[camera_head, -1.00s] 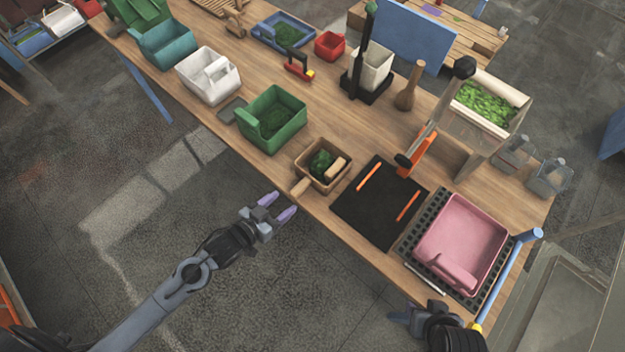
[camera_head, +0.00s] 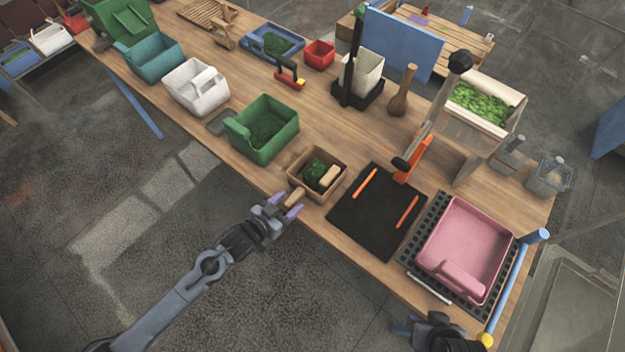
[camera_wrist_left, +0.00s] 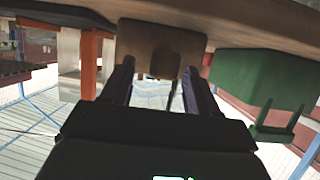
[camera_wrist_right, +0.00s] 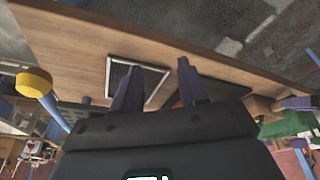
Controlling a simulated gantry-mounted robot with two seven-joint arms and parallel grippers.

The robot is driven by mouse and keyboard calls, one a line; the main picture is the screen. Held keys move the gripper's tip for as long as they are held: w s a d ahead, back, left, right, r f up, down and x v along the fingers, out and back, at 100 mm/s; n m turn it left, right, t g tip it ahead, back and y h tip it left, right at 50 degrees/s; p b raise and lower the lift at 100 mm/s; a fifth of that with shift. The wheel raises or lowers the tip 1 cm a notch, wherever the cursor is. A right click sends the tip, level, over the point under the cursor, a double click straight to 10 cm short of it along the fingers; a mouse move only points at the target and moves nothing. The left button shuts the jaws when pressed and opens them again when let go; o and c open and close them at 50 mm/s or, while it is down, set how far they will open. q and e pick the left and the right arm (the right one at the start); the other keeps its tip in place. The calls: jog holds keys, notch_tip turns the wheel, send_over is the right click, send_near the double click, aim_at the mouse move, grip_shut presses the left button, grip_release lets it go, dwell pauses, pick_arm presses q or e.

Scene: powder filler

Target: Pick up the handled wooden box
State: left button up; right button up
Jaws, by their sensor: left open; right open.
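The handled wooden box (camera_head: 316,192) sits near the front edge of the workbench with dark green stuff and a small wooden piece inside. Its stubby wooden handle (camera_head: 294,198) points out over the edge. My left gripper (camera_head: 288,203) is open, its purple fingertips at either side of the handle; whether they touch it cannot be told. In the left wrist view the box (camera_wrist_left: 160,35) is ahead, between the two spread fingers. My right gripper (camera_wrist_right: 158,67) is open and empty near the front right bench edge, partly cut off at the bottom of the head view.
A green bin (camera_head: 290,137) stands to the left of the box. A black mat (camera_head: 375,222) with orange strips lies to its right, then a pink tray (camera_head: 458,255) on a black grid. Open floor lies in front of the bench.

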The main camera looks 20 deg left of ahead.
pick_arm(q)
jog(key=x, duration=0.4)
jog(key=shift+r, duration=0.1)
grip_shut()
